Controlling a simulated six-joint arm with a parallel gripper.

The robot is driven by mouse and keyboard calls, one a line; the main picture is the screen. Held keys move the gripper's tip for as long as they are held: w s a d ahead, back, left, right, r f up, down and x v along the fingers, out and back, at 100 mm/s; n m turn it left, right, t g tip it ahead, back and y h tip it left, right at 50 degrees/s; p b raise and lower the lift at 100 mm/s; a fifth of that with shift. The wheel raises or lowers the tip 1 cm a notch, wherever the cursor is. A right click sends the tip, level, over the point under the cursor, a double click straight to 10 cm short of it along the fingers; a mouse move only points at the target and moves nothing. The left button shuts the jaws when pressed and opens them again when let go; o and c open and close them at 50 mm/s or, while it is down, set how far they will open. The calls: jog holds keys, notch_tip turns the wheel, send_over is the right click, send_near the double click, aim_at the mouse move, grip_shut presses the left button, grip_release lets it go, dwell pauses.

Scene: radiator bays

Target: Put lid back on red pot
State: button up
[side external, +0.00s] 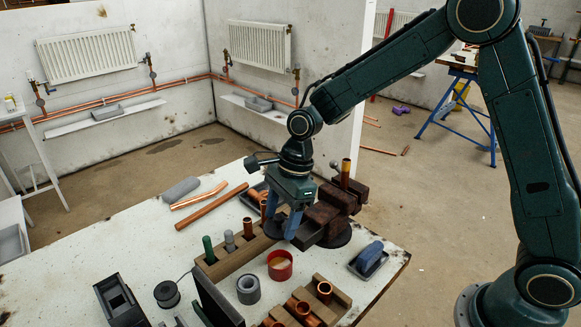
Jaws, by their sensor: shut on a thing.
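The red pot (280,265) stands upright and uncovered on the white bench, with a light tan inside showing. My gripper (284,228) is above and behind the pot, pointing down, with its blue fingers beside the wooden rack. It is shut on a dark, flat, round piece (274,230) that looks like the lid; the fingers hide much of it. This piece is apart from the pot.
A wooden rack (233,258) with upright tools lies left of the pot. A brown vice (335,205) stands close right of my gripper. A grey roll (248,289), a blue block (370,256) in a tray and copper fittings (304,311) surround the pot.

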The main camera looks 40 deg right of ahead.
jog(key=shift+f, duration=1.3)
jog(key=shift+f, duration=0.15)
jog(key=shift+f, duration=3.05)
jog(key=shift+f, duration=0.15)
jog(key=o, duration=1.3)
jog(key=shift+o, duration=0.2)
jog(key=shift+r, duration=3.5)
